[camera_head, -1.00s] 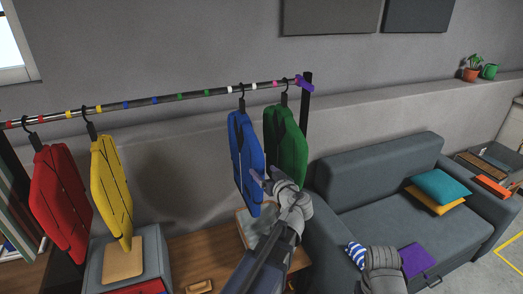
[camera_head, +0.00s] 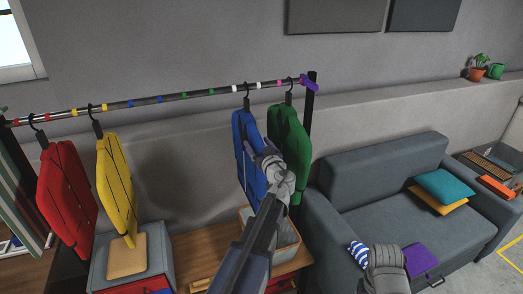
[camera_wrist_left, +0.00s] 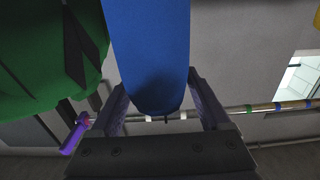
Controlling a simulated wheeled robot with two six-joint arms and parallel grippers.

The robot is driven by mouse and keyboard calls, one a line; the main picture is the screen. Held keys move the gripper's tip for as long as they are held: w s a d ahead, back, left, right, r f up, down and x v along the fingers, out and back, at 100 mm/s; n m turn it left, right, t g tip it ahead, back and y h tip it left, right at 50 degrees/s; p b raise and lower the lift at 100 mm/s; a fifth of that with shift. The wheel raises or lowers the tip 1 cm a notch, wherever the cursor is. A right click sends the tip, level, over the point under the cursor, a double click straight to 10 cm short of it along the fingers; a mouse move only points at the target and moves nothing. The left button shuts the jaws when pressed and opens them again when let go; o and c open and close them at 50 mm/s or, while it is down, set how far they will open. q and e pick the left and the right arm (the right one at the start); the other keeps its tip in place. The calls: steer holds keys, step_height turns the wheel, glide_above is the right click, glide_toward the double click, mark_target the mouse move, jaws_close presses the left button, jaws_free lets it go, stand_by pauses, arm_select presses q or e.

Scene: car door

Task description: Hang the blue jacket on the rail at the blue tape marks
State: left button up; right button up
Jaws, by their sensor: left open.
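The blue jacket (camera_head: 246,140) hangs from its hook on the rail (camera_head: 215,92), between the white tape marks near the right end. The blue tape marks (camera_head: 145,101) are further left on the rail, with no jacket at them. My left gripper (camera_head: 264,158) is at the jacket's side. In the left wrist view, the blue jacket (camera_wrist_left: 150,50) lies between the open fingers of my left gripper (camera_wrist_left: 158,95). Whether a finger touches it is unclear.
A green jacket (camera_head: 291,135) hangs close to the right of the blue one, by the purple rail end (camera_head: 309,84). Yellow (camera_head: 113,180) and red (camera_head: 66,200) jackets hang at the left. The rail between yellow and blue is free. A sofa (camera_head: 390,190) stands right.

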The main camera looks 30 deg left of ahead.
arm_select(q)
steer(key=shift+w+a, duration=0.45)
steer(key=shift+a, duration=0.05)
steer(key=shift+c, duration=0.2)
jaws_close()
stand_by(0.5)
steer(key=shift+r, duration=0.1)
